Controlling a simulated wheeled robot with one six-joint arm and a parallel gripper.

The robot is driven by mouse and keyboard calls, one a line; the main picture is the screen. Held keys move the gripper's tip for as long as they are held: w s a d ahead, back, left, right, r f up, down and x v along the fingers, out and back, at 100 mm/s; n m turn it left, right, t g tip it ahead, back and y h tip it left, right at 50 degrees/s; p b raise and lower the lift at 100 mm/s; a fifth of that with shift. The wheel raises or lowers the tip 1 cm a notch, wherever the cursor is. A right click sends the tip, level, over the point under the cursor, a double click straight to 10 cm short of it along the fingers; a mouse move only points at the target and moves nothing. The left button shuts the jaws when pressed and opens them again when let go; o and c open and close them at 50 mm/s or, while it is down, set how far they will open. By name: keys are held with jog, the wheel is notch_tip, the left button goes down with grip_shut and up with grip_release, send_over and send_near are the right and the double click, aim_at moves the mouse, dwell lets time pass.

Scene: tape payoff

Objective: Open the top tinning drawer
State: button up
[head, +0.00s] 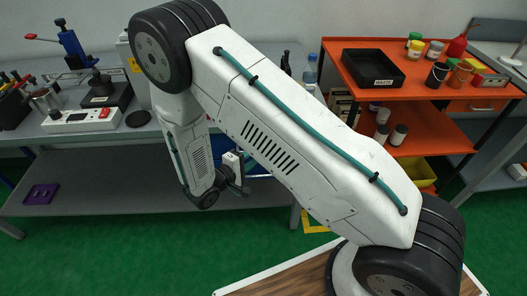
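No drawer that I can identify as the top tinning drawer shows clearly. A blue item (261,164), mostly hidden by my arm, shows behind my gripper under the grey bench; I cannot tell what it is. An orange drawer-like front (489,106) with a handle shows at the far right beside the orange cart. My gripper (240,189) hangs low at the end of my folded arm, in front of the grey bench's lower part. It is small and partly hidden, and I cannot see whether its fingers are open or whether it touches anything.
The orange cart (350,70) bears a black waste tray (373,84) and several jars. Green floor (130,255) is clear at front left.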

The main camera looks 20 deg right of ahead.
jog(key=shift+x, duration=2.1)
